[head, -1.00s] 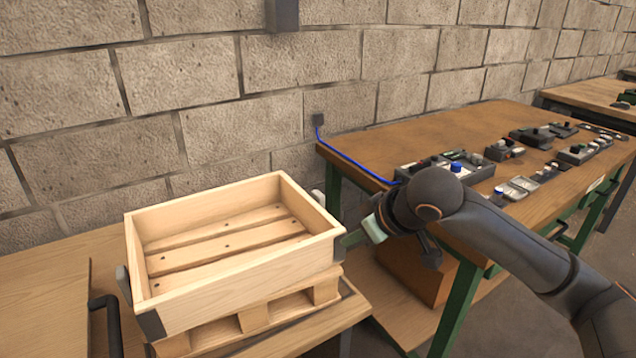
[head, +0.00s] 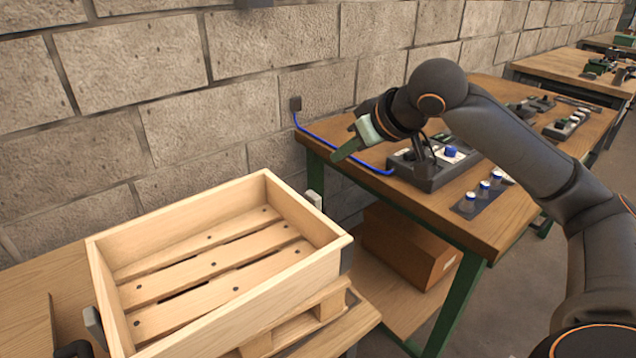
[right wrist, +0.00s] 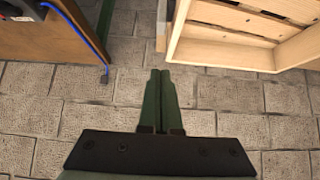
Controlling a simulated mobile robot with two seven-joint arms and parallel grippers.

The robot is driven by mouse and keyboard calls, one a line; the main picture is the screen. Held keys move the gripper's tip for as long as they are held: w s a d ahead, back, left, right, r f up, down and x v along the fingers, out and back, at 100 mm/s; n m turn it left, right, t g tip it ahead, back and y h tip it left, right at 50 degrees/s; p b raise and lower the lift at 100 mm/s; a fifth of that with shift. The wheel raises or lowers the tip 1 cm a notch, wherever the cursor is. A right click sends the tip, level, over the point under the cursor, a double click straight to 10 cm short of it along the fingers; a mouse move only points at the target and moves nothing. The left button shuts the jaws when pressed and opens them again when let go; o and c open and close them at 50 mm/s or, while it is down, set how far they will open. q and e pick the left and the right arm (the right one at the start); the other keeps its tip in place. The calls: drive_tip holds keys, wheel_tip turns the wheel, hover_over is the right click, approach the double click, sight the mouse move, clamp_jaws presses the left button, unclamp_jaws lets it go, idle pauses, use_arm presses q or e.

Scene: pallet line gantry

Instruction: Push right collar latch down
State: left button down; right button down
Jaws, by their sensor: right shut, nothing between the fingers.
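The wooden collar (head: 215,318) sits on a pallet (head: 330,303) at the lower left of the head view. A small pale upright piece (head: 315,198), seemingly the right latch, stands at the collar's right side, toward the back. A dark bracket (head: 346,258) is at the near right corner. My right gripper (head: 345,152) is shut and empty, above and to the right of the pale piece and apart from it. The right wrist view shows its green fingers (right wrist: 160,98) together, with the collar (right wrist: 222,56) beyond to the right. My left gripper is out of view.
A workbench (head: 405,195) with control boxes (head: 434,168) and a blue cable (head: 340,157) stands to the right. A cardboard box (head: 410,245) is on its lower shelf. A block wall (head: 190,120) runs behind. Space above the collar is free.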

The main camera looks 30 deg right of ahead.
drive_tip(key=b, duration=0.1)
hover_over(318, 202)
wheel_tip(318, 202, down, 7)
drive_tip(key=shift+f, duration=0.1)
wheel_tip(318, 202, down, 3)
drive_tip(key=shift+w+r+b, duration=0.1)
drive_tip(key=shift+r+b, duration=0.05)
drive_tip(key=shift+b, duration=0.25)
drive_tip(key=shift+f, duration=0.65)
wheel_tip(318, 202, down, 3)
drive_tip(key=shift+f+b, duration=0.2)
drive_tip(key=shift+b, duration=0.1)
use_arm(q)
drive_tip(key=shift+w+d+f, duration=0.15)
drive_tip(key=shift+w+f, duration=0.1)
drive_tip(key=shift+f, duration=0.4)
use_arm(e)
drive_tip(key=shift+f, duration=0.2)
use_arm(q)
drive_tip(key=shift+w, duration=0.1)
